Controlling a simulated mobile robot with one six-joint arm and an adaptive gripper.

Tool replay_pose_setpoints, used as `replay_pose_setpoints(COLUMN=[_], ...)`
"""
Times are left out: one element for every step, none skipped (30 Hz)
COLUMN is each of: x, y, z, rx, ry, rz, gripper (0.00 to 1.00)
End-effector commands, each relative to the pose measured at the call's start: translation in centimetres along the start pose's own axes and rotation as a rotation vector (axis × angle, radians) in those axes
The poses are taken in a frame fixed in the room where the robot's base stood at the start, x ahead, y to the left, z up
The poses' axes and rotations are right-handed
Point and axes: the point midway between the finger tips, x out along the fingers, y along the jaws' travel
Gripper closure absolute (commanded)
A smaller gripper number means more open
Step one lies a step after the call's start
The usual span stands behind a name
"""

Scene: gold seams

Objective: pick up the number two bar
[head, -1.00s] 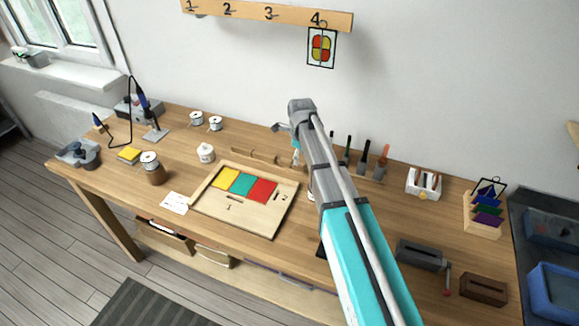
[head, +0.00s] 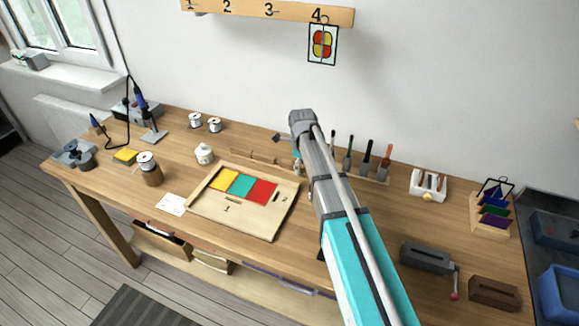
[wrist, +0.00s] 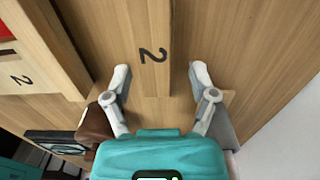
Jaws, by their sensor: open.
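The number two bar (wrist: 148,80) is a pale wooden strip with a black 2 on it in the wrist view. My gripper (wrist: 160,76) is open, with one finger on each side of the bar and gaps showing between. I cannot tell how far the fingertips are above the bench.
A wooden tray (head: 215,215) with yellow, teal and red pieces lies left of my arm; its edge (wrist: 60,55) is near the left finger. A tool rack (head: 372,178) stands behind right. A grey block (head: 425,257) sits right on the bench.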

Motion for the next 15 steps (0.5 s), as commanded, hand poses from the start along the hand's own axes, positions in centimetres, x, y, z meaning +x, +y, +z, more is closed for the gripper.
replay_pose_setpoints(x=[0.00, 0.00, 0.00, 0.00, 0.00, 0.00, 0.00, 0.00, 0.00, 0.00, 0.00, 0.00, 0.00, 0.00, 0.00], y=[-0.01, -0.01, -0.01, -0.01, -0.01, -0.02, -0.02, -0.02, -0.02, -0.02, -0.02, -0.03, -0.03, -0.03, -0.03], z=[-0.02, -0.02, -0.02, -0.02, -0.02, -0.03, -0.03, -0.03, -0.04, -0.04, -0.04, -0.04, -0.05, -0.05, -0.06], rx=[0.000, 0.000, 0.000, 0.000, 0.000, 0.000, 0.000, 0.000, 0.001, 0.001, 0.001, 0.001, 0.001, 0.001, 0.001], ry=[0.000, 0.000, 0.000, 0.000, 0.000, 0.000, 0.000, 0.000, 0.000, 0.000, 0.000, 0.000, 0.000, 0.000, 0.000], rz=[0.000, 0.000, 0.000, 0.000, 0.000, 0.000, 0.000, 0.000, 0.000, 0.000, 0.000, 0.000, 0.000, 0.000, 0.000], gripper=[0.26, 0.26, 0.26, 0.26, 0.26, 0.26, 0.26, 0.31, 0.39, 0.44, 0.50, 0.57, 0.63, 0.68, 0.76])
